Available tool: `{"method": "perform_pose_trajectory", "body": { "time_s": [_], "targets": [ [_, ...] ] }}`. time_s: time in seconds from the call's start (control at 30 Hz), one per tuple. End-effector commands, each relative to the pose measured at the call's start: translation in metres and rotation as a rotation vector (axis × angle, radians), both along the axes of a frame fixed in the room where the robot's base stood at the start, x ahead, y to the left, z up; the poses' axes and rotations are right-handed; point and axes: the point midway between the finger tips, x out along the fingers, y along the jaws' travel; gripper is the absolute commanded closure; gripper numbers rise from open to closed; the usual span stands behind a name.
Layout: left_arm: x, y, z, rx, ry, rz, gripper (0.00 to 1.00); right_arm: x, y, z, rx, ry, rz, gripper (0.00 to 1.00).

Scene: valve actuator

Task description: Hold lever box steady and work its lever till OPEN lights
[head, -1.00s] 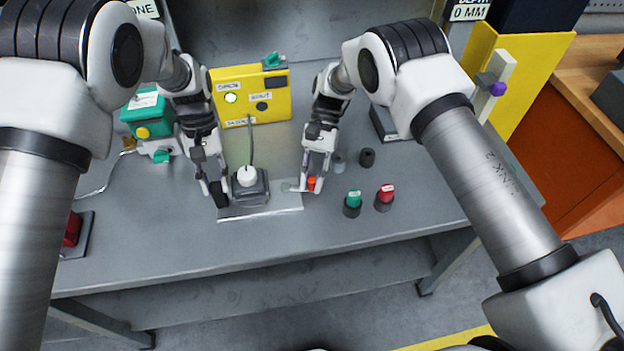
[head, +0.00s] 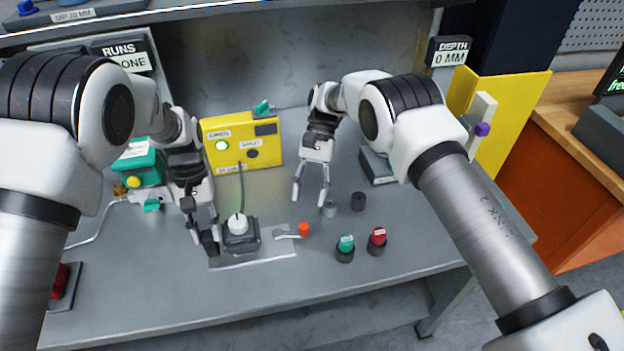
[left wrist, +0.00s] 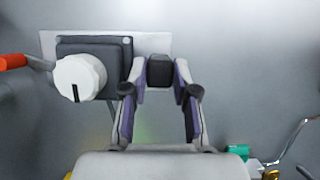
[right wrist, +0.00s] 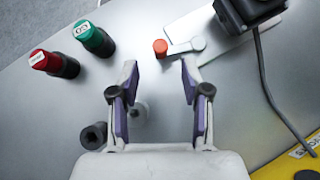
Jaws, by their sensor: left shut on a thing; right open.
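The lever box (head: 241,241) is a dark block with a white round knob on a pale plate (head: 280,250). Its lever (head: 287,234) points right and ends in an orange knob (head: 303,229). My left gripper (head: 207,240) is shut on a dark upright grip (left wrist: 160,71) beside the box's left side. My right gripper (head: 311,195) is open and empty, behind and apart from the lever; the orange knob (right wrist: 160,47) shows beyond its fingertips in the right wrist view. On the yellow panel (head: 240,170), the OPEN lamp (head: 222,145) glows pale green and the SHUT lamp (head: 252,153) is dark.
Green (head: 345,245) and red (head: 377,238) capped buttons stand right of the lever. Grey (head: 329,209) and black (head: 358,201) cylinders stand near my right gripper. A green box (head: 138,165) is at the left. The table's front is mostly clear.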

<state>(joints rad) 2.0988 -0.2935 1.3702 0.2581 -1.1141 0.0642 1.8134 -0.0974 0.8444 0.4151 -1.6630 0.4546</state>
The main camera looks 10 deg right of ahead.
Motion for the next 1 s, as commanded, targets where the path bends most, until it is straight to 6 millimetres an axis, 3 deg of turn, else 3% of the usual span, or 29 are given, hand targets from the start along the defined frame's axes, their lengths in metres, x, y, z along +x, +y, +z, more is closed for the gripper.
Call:
{"method": "perform_pose_trajectory", "body": {
  "time_s": [0.1,0.3,1.0],
  "targets": [
    [0.0,0.0,0.0,0.0,0.0,0.0,1.0,0.016,-0.008,0.016,0.0,-0.002,0.0,0.53],
    [0.0,0.0,0.0,0.0,0.0,0.0,1.0,0.026,-0.014,0.029,-0.001,0.002,0.0,0.53],
    [0.0,0.0,0.0,0.0,0.0,0.0,1.0,0.026,-0.014,0.03,-0.001,0.002,0.001,0.53]
  ]
}}
